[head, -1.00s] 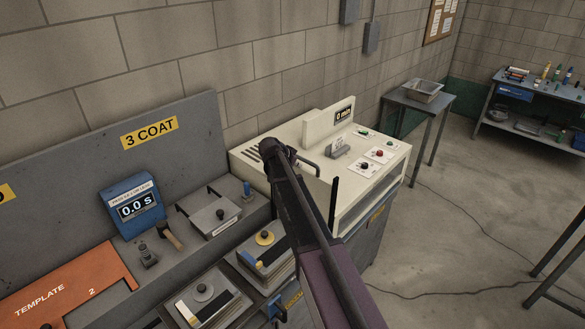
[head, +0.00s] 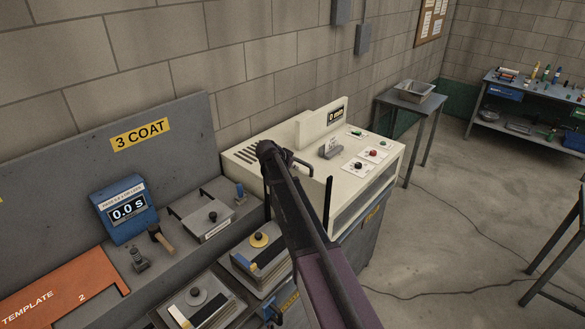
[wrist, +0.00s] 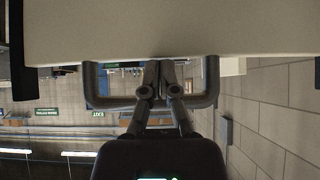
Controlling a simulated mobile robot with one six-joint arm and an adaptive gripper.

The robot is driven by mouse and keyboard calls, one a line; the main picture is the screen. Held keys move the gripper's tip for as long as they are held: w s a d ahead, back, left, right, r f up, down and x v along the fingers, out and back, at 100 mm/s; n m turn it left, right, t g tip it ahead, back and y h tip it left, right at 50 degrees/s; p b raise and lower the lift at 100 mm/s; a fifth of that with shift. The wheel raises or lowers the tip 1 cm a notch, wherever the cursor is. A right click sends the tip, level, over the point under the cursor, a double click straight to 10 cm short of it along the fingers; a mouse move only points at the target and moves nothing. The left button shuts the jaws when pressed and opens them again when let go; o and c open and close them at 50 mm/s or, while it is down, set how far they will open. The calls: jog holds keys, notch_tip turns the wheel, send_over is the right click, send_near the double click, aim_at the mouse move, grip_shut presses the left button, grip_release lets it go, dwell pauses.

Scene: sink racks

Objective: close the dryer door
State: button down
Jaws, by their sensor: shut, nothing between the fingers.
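The dryer is a cream box (head: 300,190) with a dark display on its raised back, in the middle of the head view. In the wrist view a cream panel (wrist: 160,28) of it fills the top, with a grey U-shaped handle (wrist: 98,92) below. My gripper (wrist: 155,68) is shut and empty. Its fingers overlap the middle of the handle's loop in the picture; whether they touch the handle or panel I cannot tell. In the head view my arm crosses in front of the dryer and hides part of it. How far the door stands open is unclear.
A small table with a tray (head: 414,91) stands behind right. Open floor lies to the right, with a cable (head: 440,210) on it.

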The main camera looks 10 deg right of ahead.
notch_tip(320, 180, down, 16)
jog(key=b, duration=1.6)
jog(key=shift+f, duration=0.25)
jog(key=shift+r, duration=0.15)
jog(key=p+v, duration=0.7)
jog(key=v, duration=0.2)
jog(key=shift+s+a+r, duration=0.2)
jog(key=shift+a, duration=0.1)
jog(key=s+f+n+g+y+b, duration=0.1)
jog(key=s+f+n+y+b, duration=0.1)
jog(key=s, duration=0.9)
jog(key=s+f+n+g+y+b, duration=0.2)
jog(key=s+f+n, duration=0.3)
jog(key=s, duration=0.6)
jog(key=s+f+n+g+y+b, duration=0.2)
jog(key=s+f, duration=0.5)
jog(key=s, duration=0.4)
jog(key=n+y+b, duration=0.1)
jog(key=n+b, duration=0.1)
jog(key=shift+s+d+b, duration=0.2)
jog(key=shift+s+b, duration=0.1)
jog(key=shift+s, duration=0.05)
